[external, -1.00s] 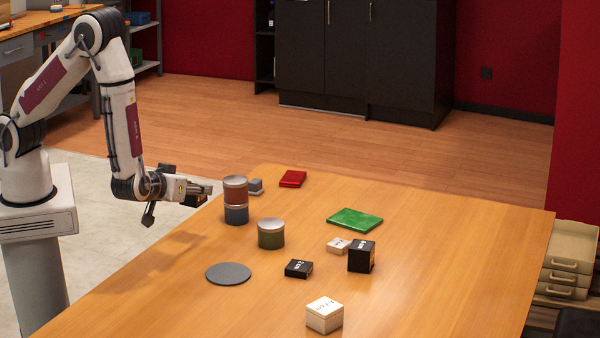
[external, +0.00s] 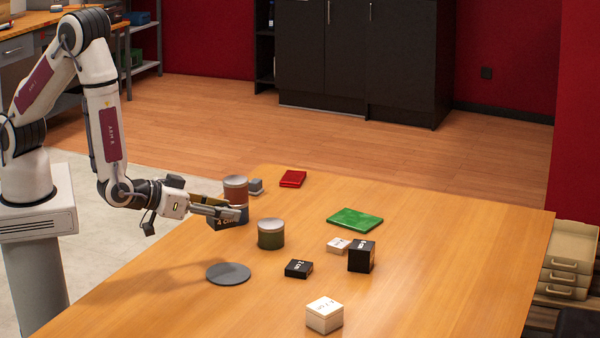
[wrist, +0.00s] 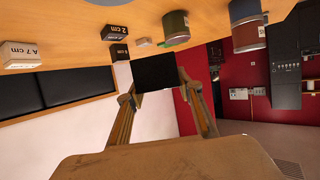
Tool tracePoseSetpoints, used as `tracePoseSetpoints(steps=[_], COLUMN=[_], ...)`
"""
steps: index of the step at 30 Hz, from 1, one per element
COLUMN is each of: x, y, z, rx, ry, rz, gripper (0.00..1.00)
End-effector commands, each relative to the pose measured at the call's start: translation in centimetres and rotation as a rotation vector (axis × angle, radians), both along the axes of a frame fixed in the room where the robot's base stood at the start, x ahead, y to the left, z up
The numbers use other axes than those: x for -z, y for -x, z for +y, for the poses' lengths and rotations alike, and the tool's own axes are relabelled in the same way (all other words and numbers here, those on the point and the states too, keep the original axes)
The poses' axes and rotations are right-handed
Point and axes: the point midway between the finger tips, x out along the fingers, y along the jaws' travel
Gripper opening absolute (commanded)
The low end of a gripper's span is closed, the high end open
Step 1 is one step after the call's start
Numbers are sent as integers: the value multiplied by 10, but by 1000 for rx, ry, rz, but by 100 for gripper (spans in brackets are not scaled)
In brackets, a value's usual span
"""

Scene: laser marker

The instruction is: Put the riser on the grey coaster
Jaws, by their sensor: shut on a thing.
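My gripper (external: 214,212) is shut on a black riser (external: 235,219) with white lettering and holds it above the table. In the wrist view the riser (wrist: 155,72) is a plain dark face between the two fingertips (wrist: 157,92). The grey coaster (external: 228,274) is a flat, bare disc on the table, below and in front of the gripper in the external view. The riser partly hides the lower blue tin of a stack.
A red tin (external: 235,189) tops that stack. A green tin (external: 271,234) stands right of the held riser. Black blocks (external: 299,269) (external: 361,257) and white blocks (external: 338,245) (external: 324,315) stand farther right. A green flat box (external: 355,219) and red box (external: 293,179) lie behind.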

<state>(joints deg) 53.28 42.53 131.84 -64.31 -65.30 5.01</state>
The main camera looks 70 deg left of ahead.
Motion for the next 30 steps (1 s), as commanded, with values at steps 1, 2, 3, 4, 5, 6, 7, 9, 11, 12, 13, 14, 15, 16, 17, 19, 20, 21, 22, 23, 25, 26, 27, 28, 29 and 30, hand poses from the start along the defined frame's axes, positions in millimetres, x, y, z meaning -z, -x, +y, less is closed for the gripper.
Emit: tracePoseSetpoints(steps=[1,2,3,4,5,6,7,9,11,12,13,14,15,16,17,19,20,21,22,23,25,26,27,28,29,30], x=[-1,-1,-1,0,0,0,0,0,1,1,1,1,1,1,1,1,1,1,1,1,2,3,5,6,8,11], y=[-1,-1,-1,-1,-1,-1,-1,-1,-1,-1,-1,-1,-1,-1,-1,-1,-1,-1,-1,-1,-1,-1,-1,-1,-1,-1], z=[-8,-13,-18,-22,-25,-29,-31,-35,-37,-38,-39,-39,-39,-39,-39,-39,-39,-39,-39,-39,-39,-39,-39,-39,-39,-39], rx=[32,52,74,89,102,117,126,145,154,158,159,161,161,161,161,160,160,160,160,160,160,160,160,160,160,160], ry=[0,0,-2,-3,-3,-4,-4,-5,-6,-5,-5,-6,-6,-6,-6,-5,-5,-5,-5,-5,-6,-6,-7,-7,-7,-8], rz=[-1,0,0,1,2,3,3,5,5,6,7,7,7,7,7,7,7,7,7,7,7,7,7,7,7,7], gripper=[6,6,6,6,6,6,6,6,6,6,6,6,6,6,6,6,6,6,6,6,6,6,6,6,6,6])
